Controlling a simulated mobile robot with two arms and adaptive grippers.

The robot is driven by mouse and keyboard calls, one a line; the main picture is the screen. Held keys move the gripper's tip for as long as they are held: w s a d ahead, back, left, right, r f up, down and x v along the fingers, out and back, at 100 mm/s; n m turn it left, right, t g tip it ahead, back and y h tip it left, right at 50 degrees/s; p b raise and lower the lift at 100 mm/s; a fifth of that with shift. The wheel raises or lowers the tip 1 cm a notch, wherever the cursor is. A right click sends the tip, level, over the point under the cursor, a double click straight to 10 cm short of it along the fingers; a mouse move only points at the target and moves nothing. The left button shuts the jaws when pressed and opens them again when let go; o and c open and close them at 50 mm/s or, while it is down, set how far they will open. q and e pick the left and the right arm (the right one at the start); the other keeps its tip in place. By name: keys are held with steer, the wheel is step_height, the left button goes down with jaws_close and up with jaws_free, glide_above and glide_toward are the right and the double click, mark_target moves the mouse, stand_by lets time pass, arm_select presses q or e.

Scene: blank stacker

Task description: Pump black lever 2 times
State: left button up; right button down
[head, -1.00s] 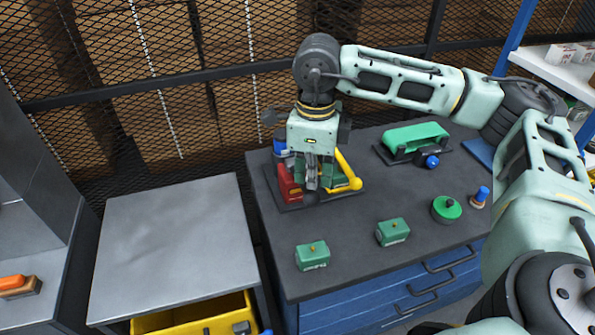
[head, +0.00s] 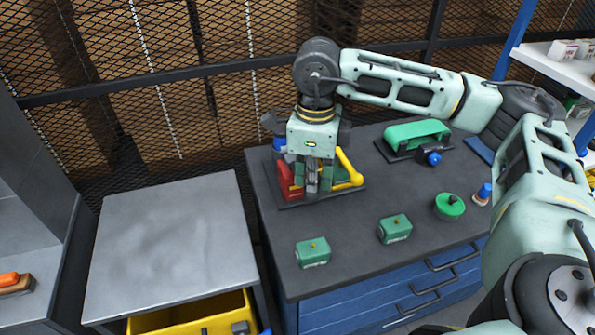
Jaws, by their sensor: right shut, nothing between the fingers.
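My right gripper (head: 313,188) points down at the small machine on the blue cabinet and is shut with nothing in its fingers. The machine has a dark base plate (head: 290,204), a red part (head: 286,184) on the left, a yellow bar (head: 348,168) on the right and green parts behind the fingers. I cannot make out the black lever; the gripper covers the middle of the machine. I cannot tell whether the fingers touch it. My left gripper is not in view.
Two green blocks (head: 313,254) (head: 395,229), a round green piece (head: 449,206) and a blue-topped peg (head: 483,193) stand on the dark cabinet top (head: 350,265). A green device (head: 417,134) is at the back right. A bare grey table (head: 170,245) is left. Wire mesh runs behind.

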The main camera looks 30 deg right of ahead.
mark_target(311, 201)
steer(key=shift+f+b, duration=2.7)
steer(key=shift+f, duration=0.6)
steer(key=shift+r+p, duration=3.2)
steer(key=shift+r, duration=2)
